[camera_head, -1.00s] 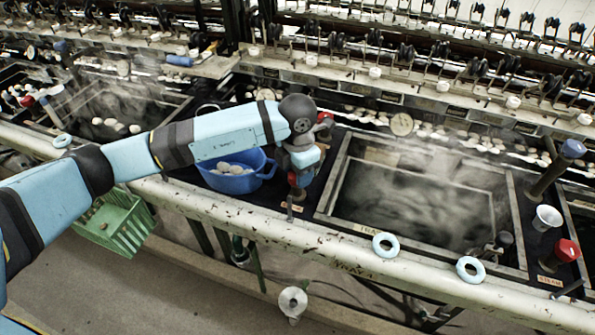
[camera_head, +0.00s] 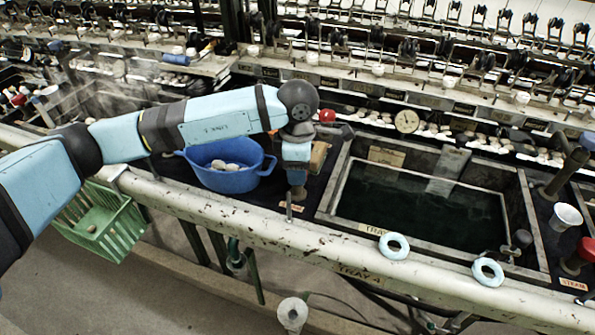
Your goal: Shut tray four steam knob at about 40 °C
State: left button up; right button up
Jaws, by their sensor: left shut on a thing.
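Tray four is the basin (camera_head: 531,240) right of centre, with "TRAY 4" marked on the pale rail in front. Its water (camera_head: 420,205) is dark and clear, with no steam over it. A round dial (camera_head: 407,121) stands behind the basin; its reading is too small to tell. My left gripper (camera_head: 297,186) points down at the panel left of the basin, just above a small label (camera_head: 292,207). It is shut on the steam knob there, which the gripper almost wholly hides. My right gripper is not in view.
A blue bowl (camera_head: 222,178) of white cocoons sits just left of my gripper. A red knob (camera_head: 586,249) with a "STEAM" label and a white cup (camera_head: 567,215) stand right of the basin. Pale rings (camera_head: 394,246) lie on the front rail. A green basket (camera_head: 103,222) hangs at left.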

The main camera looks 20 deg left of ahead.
pick_arm(q)
jog(key=shift+m, duration=0.3)
jog(key=o, duration=0.9)
jog(key=shift+r, duration=0.1)
notch_tip(320, 180, up, 14)
jog(key=shift+f+p, duration=0.15)
jog(key=shift+p, duration=0.15)
